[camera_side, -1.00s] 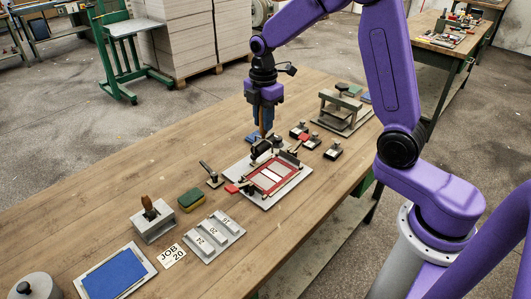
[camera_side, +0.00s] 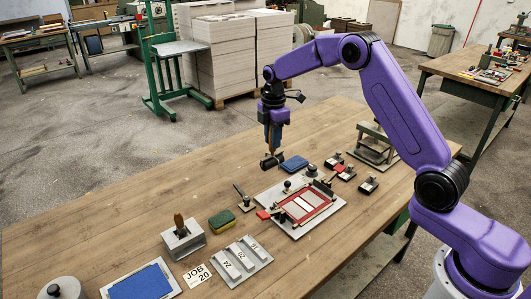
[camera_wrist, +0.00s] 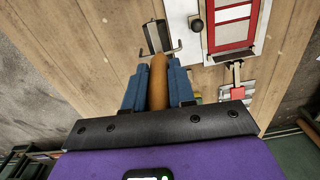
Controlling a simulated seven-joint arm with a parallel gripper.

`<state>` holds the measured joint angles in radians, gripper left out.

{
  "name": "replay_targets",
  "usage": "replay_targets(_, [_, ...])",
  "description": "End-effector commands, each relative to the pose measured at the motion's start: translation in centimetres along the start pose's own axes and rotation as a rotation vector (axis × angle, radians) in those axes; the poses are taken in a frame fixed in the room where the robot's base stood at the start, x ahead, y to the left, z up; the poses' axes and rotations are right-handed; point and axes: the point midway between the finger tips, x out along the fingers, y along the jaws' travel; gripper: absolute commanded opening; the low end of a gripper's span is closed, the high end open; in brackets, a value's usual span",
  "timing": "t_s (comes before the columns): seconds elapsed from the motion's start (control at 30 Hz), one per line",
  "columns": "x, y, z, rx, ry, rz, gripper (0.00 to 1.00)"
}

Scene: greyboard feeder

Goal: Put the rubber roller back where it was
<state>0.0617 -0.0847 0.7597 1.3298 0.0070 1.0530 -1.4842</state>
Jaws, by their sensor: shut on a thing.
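My gripper (camera_side: 273,143) is shut on the tan handle (camera_wrist: 158,80) of the rubber roller, which hangs below the fingers. The black roller head (camera_side: 272,161) is just behind and left of the grey plate (camera_side: 270,195) in the side view. Whether it touches the table or hovers cannot be told. In the wrist view my gripper (camera_wrist: 158,85) has its blue fingers on both sides of the handle, and the dark roller (camera_wrist: 156,36) shows beyond them, apart from the plate's edge.
The plate carries a red frame (camera_side: 304,206) and a black knob. A blue pad (camera_side: 294,163) lies close right of the roller. A small black-handled tool (camera_side: 240,193), a sponge (camera_side: 222,220) and a numbered grey block (camera_side: 237,262) stand left. Bare wood lies left of the roller.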

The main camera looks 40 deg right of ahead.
Motion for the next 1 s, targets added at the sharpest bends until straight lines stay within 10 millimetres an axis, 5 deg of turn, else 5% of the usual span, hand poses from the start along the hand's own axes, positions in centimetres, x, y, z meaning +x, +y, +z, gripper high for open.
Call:
replay_targets(0.3, [3.3, 2.8, -0.2, 0.000, 0.000, 0.002, 0.00])
replay_targets(0.57, [4.4, 3.6, -0.2, 0.000, 0.000, 0.001, 0.00])
replay_targets(0.77, [7.0, 3.5, -0.2, 0.000, 0.000, 0.000, 0.00])
replay_targets(1.0, [7.2, 3.5, -0.2, 0.000, 0.001, 0.003, 0.00])
